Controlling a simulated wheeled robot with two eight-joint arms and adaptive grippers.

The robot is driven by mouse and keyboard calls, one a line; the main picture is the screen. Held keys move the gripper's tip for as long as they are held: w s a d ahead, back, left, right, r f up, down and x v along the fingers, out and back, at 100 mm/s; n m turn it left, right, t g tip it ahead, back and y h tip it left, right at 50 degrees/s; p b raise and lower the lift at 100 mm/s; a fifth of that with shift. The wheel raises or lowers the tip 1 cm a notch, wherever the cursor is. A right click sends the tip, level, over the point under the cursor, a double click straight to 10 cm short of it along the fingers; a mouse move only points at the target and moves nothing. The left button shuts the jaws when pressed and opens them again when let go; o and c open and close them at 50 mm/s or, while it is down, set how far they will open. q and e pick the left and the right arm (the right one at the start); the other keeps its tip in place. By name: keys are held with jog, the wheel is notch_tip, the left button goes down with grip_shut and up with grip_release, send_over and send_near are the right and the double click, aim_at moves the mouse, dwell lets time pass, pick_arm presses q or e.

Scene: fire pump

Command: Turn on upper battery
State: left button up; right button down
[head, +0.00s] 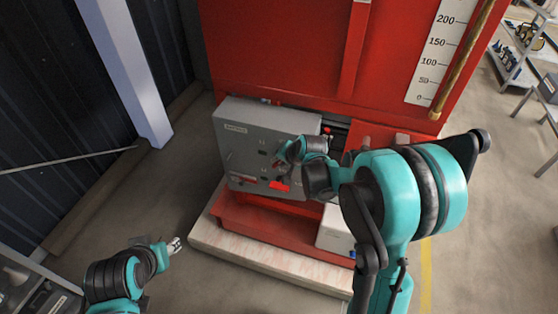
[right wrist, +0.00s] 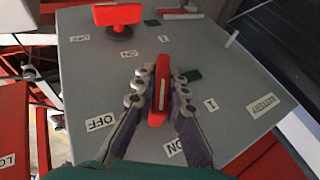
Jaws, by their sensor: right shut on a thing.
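The grey battery box (head: 245,140) stands on the red pump frame in the head view. In the right wrist view its grey face (right wrist: 225,75) carries red switches and OFF and ON labels. My right gripper (head: 283,152) is at the upper part of the box. In the right wrist view, its fingers (right wrist: 160,92) are shut on the sides of the upper red switch (right wrist: 159,88), whose handle runs up and down the picture. The lower red switch (right wrist: 118,14) is apart from the gripper, its handle crosswise. My left gripper (head: 174,245) is low at the left, away from the box; its opening is unclear.
The red pump cabinet (head: 280,50) rises behind the box. A pale plinth edge (head: 265,262) runs below the red base (head: 265,232). A grey post (head: 125,70) stands at the left. Open floor (head: 150,205) lies between the post and the plinth.

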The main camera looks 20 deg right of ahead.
jog(key=shift+n+g+h+p, duration=0.45)
jog(key=shift+g+h, duration=0.35)
jog(key=shift+h, duration=0.2)
jog(key=shift+n+g+h, duration=0.25)
jog(key=shift+g+h, duration=0.65)
jog(key=shift+h, duration=0.5)
jog(key=c, duration=1.6)
grip_release()
jog(key=shift+d, duration=0.1)
jog(key=shift+o, duration=0.2)
jog(key=v, duration=1.2)
jog(key=shift+w, duration=0.1)
